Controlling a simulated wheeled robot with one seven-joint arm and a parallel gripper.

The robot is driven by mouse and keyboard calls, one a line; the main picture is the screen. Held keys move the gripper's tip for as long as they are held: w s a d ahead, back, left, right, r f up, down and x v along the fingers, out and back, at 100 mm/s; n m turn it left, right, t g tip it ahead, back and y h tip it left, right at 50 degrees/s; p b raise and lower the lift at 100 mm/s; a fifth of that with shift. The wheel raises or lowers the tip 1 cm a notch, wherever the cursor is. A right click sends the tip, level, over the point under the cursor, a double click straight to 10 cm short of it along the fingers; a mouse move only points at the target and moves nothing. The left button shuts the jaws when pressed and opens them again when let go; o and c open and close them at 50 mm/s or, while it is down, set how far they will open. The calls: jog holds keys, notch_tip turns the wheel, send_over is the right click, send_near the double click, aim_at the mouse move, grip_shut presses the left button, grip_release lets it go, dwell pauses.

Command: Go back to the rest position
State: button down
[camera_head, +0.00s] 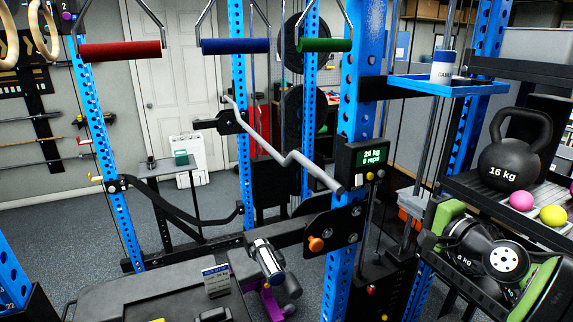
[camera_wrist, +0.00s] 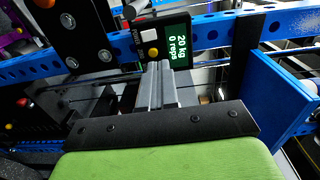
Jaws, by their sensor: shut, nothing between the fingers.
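My gripper (camera_wrist: 158,70) shows in the wrist view as two grey fingers side by side with no gap. They are shut and empty. They point toward the black display box (camera_wrist: 177,40), which reads "20 kg 0 reps" and has white and yellow buttons. The fingertips overlap the lower edge of the box in this view; I cannot tell touching from apart. In the head view the display box (camera_head: 365,160) is on the blue upright (camera_head: 349,205) at centre right.
A 16 kg kettlebell (camera_head: 509,165), a pink ball (camera_head: 521,201) and a yellow ball (camera_head: 553,215) are on the right shelf. A blue tray (camera_head: 433,87) holds a cup (camera_head: 443,68). A bent bar (camera_head: 265,140) crosses the rack, and a padded bench (camera_head: 130,295) is at lower left.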

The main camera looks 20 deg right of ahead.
jog(key=w+a+f+n+g+y, duration=0.1)
jog(key=w+a+f+n+g, duration=0.3)
jog(key=a, duration=0.6)
jog(key=s+a+f+n+g+y, duration=0.1)
jog(key=a+n+g, duration=0.3)
jog(key=a, duration=0.7)
jog(key=s+a+f+n+g+h, duration=0.1)
jog(key=s+a+f+n, duration=0.1)
jog(key=s, duration=0.5)
jog(key=s+a+f+n+g, duration=0.1)
jog(key=s+a+f+n, duration=0.1)
jog(key=s+a+n, duration=0.2)
jog(key=s+a+f+n+g+h, duration=0.1)
jog(key=s+a+f+n+g, duration=0.1)
jog(key=s, duration=0.8)
jog(key=shift+a+n+h, duration=0.3)
jog(key=shift+a+n, duration=0.1)
jog(key=shift+n, duration=0.4)
jog(key=shift+s, duration=0.1)
